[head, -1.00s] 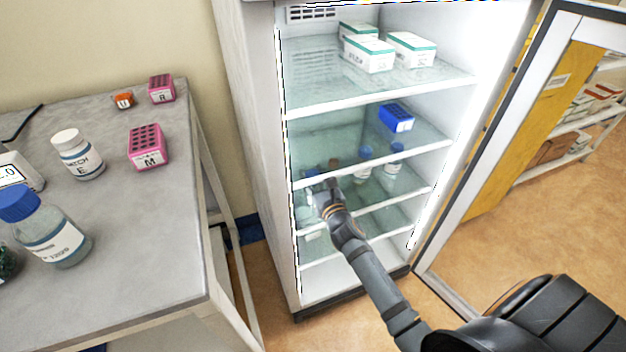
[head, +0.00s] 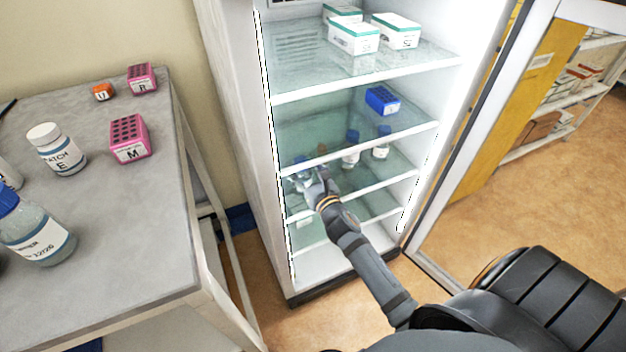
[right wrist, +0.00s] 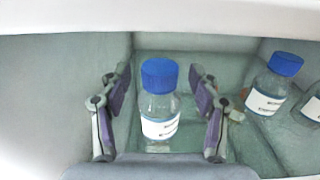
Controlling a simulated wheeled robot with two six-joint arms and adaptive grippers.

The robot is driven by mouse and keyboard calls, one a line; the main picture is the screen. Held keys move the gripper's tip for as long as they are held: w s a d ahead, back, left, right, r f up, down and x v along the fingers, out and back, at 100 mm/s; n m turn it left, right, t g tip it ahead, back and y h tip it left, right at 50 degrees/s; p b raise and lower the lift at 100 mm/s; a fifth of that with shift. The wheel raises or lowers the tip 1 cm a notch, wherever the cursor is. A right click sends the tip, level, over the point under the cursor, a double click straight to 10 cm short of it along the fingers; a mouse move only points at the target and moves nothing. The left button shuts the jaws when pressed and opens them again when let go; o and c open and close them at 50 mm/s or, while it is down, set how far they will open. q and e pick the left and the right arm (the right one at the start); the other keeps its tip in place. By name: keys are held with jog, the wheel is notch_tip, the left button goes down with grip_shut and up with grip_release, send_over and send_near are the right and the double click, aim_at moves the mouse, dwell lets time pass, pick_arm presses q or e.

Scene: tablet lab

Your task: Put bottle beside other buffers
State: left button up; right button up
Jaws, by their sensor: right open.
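A clear bottle with a blue cap and white label (right wrist: 160,110) stands upright on a glass fridge shelf in the right wrist view. My right gripper (head: 308,180) reaches into the fridge at that shelf. Its open fingers stand on either side of this bottle, with visible gaps, in the right wrist view. Two more blue-capped bottles stand to the right on the shelf, the nearer (right wrist: 272,88) and one cut by the frame edge (right wrist: 310,108). They also show in the head view (head: 351,150) (head: 381,143). My left gripper is out of view.
The fridge door (head: 470,150) stands open at right. The shelf above holds a blue rack (head: 382,100); white boxes (head: 354,36) sit on top. The grey bench (head: 130,220) at left carries a white bottle (head: 56,150), pink racks (head: 129,138) and a large blue-capped bottle (head: 35,235).

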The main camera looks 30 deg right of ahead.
jog(key=s+b, duration=0.3)
jog(key=s, duration=0.6)
jog(key=s+d+f+m+g+h, duration=0.15)
jog(key=f+m+g, duration=0.25)
jog(key=f+m, duration=0.5)
jog(key=s+d+f+m+g+h, duration=0.1)
jog(key=s+d+f+m+g, duration=0.2)
jog(key=f+m, duration=0.6)
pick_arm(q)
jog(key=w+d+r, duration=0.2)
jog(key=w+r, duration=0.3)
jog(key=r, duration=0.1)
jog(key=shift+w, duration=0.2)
pick_arm(e)
jog(key=s+a+f+m+g+y, duration=0.1)
jog(key=s+f+m+g, duration=0.3)
jog(key=s+f+m, duration=0.4)
jog(key=s+a+f+m+g+y, duration=0.2)
jog(key=s+a+f+m+g, duration=0.2)
jog(key=s+f+m, duration=0.5)
notch_tip(320, 180, down, 5)
jog(key=shift+s+g, duration=0.45)
jog(key=shift+g, duration=0.25)
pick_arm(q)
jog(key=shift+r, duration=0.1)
